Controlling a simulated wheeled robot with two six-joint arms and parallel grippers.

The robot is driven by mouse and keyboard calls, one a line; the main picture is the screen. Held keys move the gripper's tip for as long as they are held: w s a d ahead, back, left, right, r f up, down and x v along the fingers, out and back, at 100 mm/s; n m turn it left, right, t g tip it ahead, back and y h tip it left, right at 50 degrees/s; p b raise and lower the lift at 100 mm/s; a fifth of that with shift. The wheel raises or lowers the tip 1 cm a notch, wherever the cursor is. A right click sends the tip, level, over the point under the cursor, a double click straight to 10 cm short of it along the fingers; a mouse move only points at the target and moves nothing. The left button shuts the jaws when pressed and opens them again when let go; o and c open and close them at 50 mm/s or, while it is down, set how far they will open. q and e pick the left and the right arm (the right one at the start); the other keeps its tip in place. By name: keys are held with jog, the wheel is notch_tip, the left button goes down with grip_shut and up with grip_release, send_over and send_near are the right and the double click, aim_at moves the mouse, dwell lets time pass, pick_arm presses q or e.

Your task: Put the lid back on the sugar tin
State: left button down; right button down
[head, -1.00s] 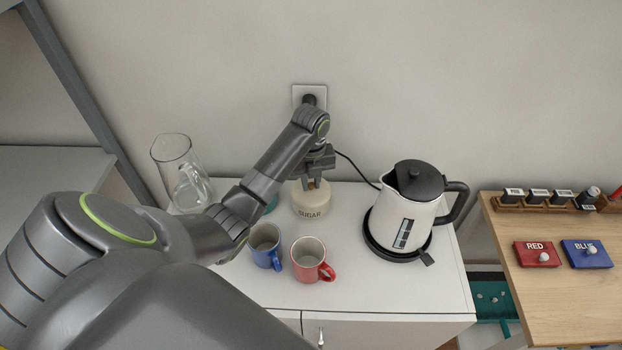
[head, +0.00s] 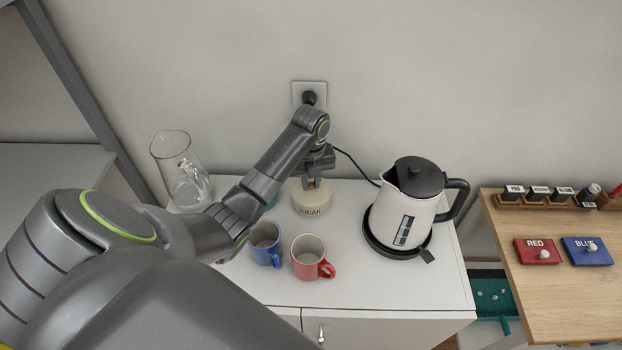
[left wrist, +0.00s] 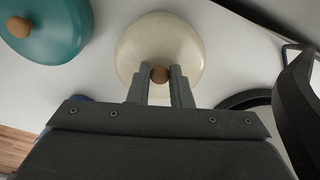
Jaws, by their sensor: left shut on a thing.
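The cream sugar tin (head: 309,204) stands on the white cabinet top near the wall, its SUGAR label facing front. My left gripper (head: 312,184) is over the tin, pointing down. In the left wrist view my left gripper (left wrist: 159,77) is shut on the wooden knob (left wrist: 159,74) of the cream lid (left wrist: 157,45). The lid lies over the tin's top; the gripper hides part of it, and I cannot tell whether it is fully seated. My right gripper is not in view.
A blue mug (head: 265,243) and a red mug (head: 308,256) stand in front of the tin. The kettle (head: 406,212) is to the right, a glass jug (head: 181,171) to the left. A teal lidded tin (left wrist: 50,28) stands close beside.

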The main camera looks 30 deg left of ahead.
pick_arm(q)
jog(key=shift+f, duration=0.35)
jog(key=shift+s+f, duration=0.15)
dwell(0.8)
jog(key=c, duration=1.2)
grip_release()
jog(key=shift+d, duration=0.1)
jog(key=shift+c, duration=0.2)
jog(key=r, duration=0.6)
jog(key=shift+a+r, duration=0.15)
jog(key=shift+a, duration=0.05)
notch_tip(320, 180, up, 12)
jog(key=p, duration=1.2)
jog(key=shift+d+f, duration=0.25)
